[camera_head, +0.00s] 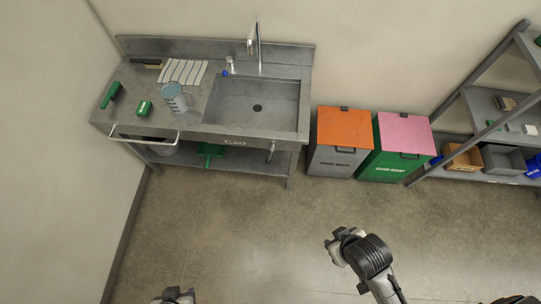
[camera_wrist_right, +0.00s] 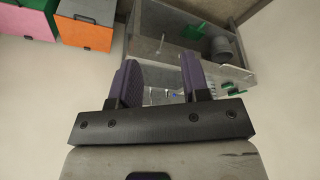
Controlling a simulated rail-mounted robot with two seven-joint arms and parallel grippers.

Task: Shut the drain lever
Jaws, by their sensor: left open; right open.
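The sink bench (camera_head: 222,124) stands against the back wall, with a drain hole (camera_head: 258,108) in its basin. A small thin metal part that looks like the drain lever (camera_head: 271,150) hangs under the basin; a thin part below the bench also shows in the right wrist view (camera_wrist_right: 160,44). Its setting is too small to tell. My left gripper (camera_head: 175,292) is at the bottom edge of the head view, well in front of the bench, open and mostly cut off. My right gripper (camera_wrist_right: 160,64) has its two dark pads apart with nothing between them, facing the bench from a distance.
A clear jug (camera_head: 173,98) and green items stand on the counter. An orange-lidded bin (camera_head: 344,128) and a pink-lidded bin (camera_head: 404,134) are right of the bench. Shelving (camera_head: 490,110) is at far right. A towel bar (camera_head: 140,139) juts out at front left. The floor (camera_head: 235,225) is clear.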

